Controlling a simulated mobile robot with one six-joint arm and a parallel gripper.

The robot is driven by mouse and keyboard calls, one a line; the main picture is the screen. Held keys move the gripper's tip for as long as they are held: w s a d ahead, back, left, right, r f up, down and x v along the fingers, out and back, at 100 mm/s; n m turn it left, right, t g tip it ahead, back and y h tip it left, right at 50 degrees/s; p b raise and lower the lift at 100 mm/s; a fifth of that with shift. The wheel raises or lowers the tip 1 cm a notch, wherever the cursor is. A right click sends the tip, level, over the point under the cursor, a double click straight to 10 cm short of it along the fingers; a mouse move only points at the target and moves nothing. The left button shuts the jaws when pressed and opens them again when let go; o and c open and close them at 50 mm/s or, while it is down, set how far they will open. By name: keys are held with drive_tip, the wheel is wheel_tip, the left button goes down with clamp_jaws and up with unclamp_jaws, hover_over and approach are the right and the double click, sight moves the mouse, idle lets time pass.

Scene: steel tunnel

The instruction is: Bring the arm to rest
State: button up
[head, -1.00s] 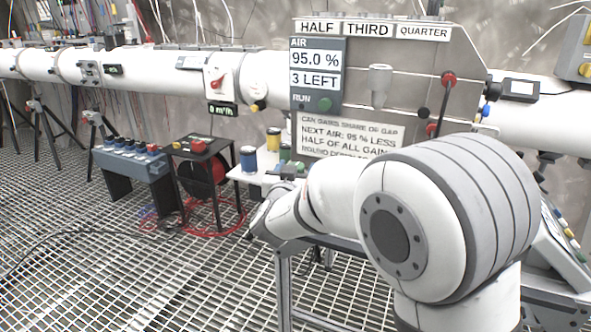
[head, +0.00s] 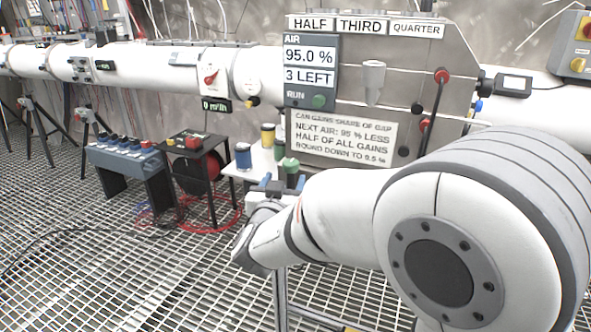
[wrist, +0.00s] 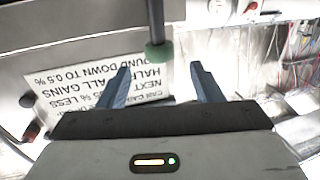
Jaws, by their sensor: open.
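My gripper (head: 281,183) is in front of the small white table, near the green cans, and my arm covers part of this area. In the wrist view my gripper (wrist: 160,76) has its two blue-grey fingers apart, with nothing held between them. A dark rod with a green end (wrist: 157,52) shows beyond the fingertips; whether it touches anything is not clear. My white and grey arm fills the lower right of the head view.
A grey panel (head: 400,75) has a sign (head: 345,133), a display reading 95.0 % and 3 LEFT (head: 310,69), and red-knobbed levers (head: 441,76). The grating floor (head: 110,270) is open at left.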

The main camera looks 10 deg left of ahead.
drive_tip(key=s+d+r+n+g+y+p, duration=0.25)
drive_tip(key=d+r+g+p, duration=0.45)
drive_tip(key=d, duration=0.4)
drive_tip(key=s+d+m+g+h+p, duration=0.3)
drive_tip(key=s+d+g+p, duration=0.5)
drive_tip(key=s+d, duration=1.1)
drive_tip(key=shift+s+d+p, duration=0.15)
drive_tip(key=shift+s+p, duration=0.2)
drive_tip(key=shift+s, duration=0.5)
drive_tip(key=shift+r, duration=0.1)
